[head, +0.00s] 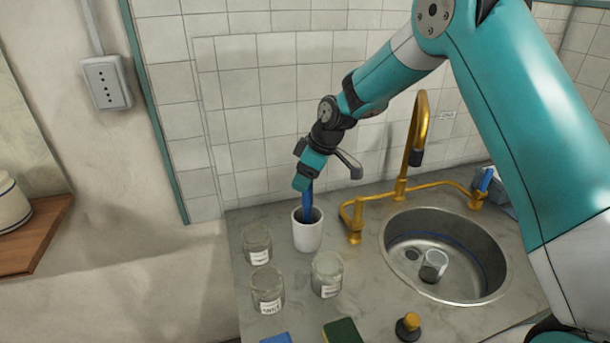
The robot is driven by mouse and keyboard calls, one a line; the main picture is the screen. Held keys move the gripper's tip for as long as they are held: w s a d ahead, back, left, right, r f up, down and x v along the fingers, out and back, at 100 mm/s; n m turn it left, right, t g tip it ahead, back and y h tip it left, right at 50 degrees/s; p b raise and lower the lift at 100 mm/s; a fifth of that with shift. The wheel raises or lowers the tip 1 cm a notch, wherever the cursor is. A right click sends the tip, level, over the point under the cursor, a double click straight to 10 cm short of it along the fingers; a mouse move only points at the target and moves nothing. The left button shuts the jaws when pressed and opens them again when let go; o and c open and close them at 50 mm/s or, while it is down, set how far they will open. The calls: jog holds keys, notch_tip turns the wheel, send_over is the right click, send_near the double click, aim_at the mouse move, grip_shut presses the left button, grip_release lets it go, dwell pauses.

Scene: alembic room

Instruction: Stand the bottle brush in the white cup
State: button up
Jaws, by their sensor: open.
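The white cup (307,236) stands upright on the grey counter, left of the gold tap. A blue handle (308,204), which looks like that of the bottle brush, stands nearly upright with its lower end inside the cup. The cup wall hides that lower end, and the bristles are not visible. My gripper (303,184) is directly above the cup, pointing down, with its jaws open at the top of the blue handle. I cannot tell whether the jaws touch the handle.
Several glass jars (327,275) stand in front and left of the cup. The gold tap (401,188) and round sink (470,296), with a glass (433,266) in it, are to the right. A green sponge (342,331) and a yellow-topped black object (408,326) lie at the front. The tiled wall is close behind.

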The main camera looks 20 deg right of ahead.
jog(key=b+v, duration=0.3)
jog(key=v, duration=1.4)
jog(key=shift+d+r, duration=0.15)
jog(key=shift+r, duration=0.05)
jog(key=s+a+f+m+g, duration=0.1)
jog(key=s+a, duration=0.2)
jog(key=s, duration=0.8)
jog(key=s+a+f+m, duration=0.2)
jog(key=s+a, duration=0.1)
jog(key=s, duration=0.7)
jog(key=s+a+f+m+g, duration=0.1)
jog(key=s+a, duration=0.2)
jog(key=s, duration=0.8)
jog(key=shift+s+a+f+g, duration=0.3)
jog(key=shift+a+f, duration=0.05)
jog(key=shift+f, duration=0.05)
